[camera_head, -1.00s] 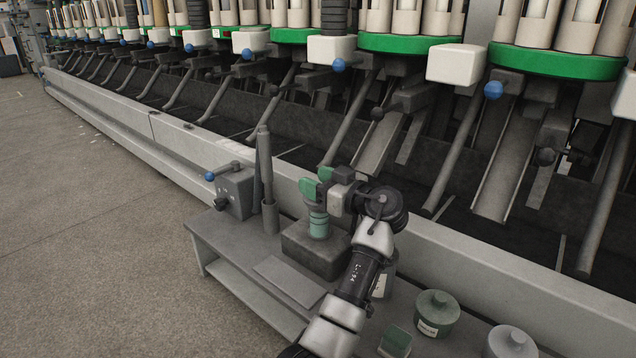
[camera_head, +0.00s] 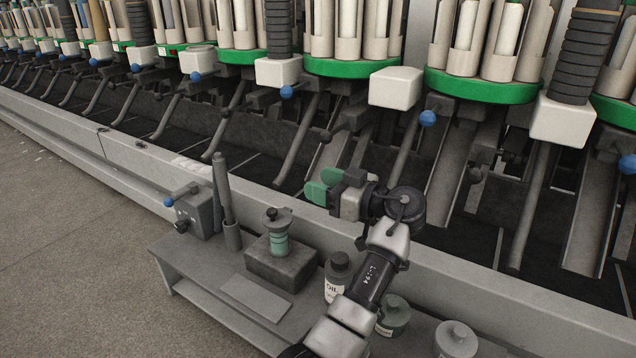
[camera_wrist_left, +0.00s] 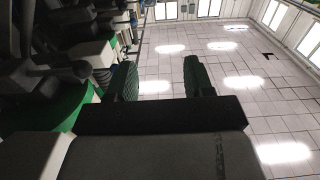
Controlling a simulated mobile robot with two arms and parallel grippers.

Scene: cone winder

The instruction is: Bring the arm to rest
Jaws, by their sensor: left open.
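My left gripper (camera_head: 317,186) is in the head view, above and to the right of a green-banded canister (camera_head: 279,241). Its green fingers are apart with nothing between them. In the left wrist view the two green fingers (camera_wrist_left: 161,80) are also apart and empty, with the ceiling and lights beyond them. My left arm rises from the bottom of the head view in front of the bench. The canister has a dark knobbed lid and stands upright on a dark block (camera_head: 280,266), clear of the gripper. My right gripper is in neither view.
The winder's rail (camera_head: 480,288) runs close behind. Open floor (camera_head: 70,260) lies left.

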